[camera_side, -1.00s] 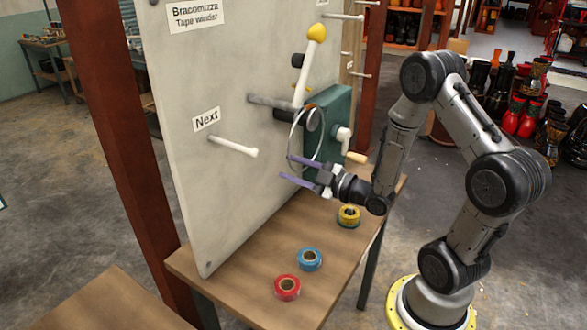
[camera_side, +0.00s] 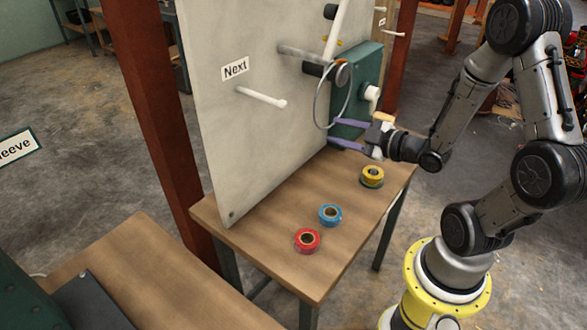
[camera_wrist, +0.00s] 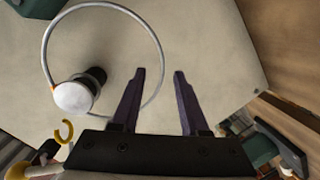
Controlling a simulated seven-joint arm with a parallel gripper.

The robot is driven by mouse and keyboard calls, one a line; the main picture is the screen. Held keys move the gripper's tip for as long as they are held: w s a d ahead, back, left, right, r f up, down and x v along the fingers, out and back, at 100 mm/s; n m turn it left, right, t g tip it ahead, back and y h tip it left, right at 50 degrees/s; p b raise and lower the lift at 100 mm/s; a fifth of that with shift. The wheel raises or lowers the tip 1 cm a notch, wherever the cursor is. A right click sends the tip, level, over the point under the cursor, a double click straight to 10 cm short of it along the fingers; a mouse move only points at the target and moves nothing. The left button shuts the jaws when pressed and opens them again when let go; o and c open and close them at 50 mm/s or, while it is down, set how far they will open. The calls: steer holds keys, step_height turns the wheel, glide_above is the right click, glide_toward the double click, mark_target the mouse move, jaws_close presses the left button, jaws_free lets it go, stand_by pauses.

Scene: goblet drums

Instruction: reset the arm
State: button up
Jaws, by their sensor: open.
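My gripper (camera_side: 332,132) is in front of the upright pale board (camera_side: 222,125), its two purple fingers pointing left toward it. A thin grey hoop (camera_side: 316,105) hangs by the fingertips in the side view. In the wrist view the hoop (camera_wrist: 45,45) circles a white-capped dark peg (camera_wrist: 73,97), and its edge passes near the left finger. I cannot tell whether they touch.
Red (camera_side: 307,241), blue (camera_side: 330,215) and yellow (camera_side: 372,176) tape rolls lie on the wooden table (camera_side: 275,265) below. A green box (camera_side: 363,75) with a crank is beside the hoop.

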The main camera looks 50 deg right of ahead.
steer(key=s+a+r+m+g+h, duration=0.2)
steer(key=s+r+m+g+h, duration=0.15)
steer(key=r+m+g, duration=0.25)
steer(key=s+a+r+m+g+y, duration=0.2)
steer(key=s+a+g+y, duration=0.2)
steer(key=s+a, duration=0.5)
steer(key=s, duration=0.4)
steer(key=shift+s+a+r+m, duration=0.3)
steer(key=shift+a+m, duration=0.1)
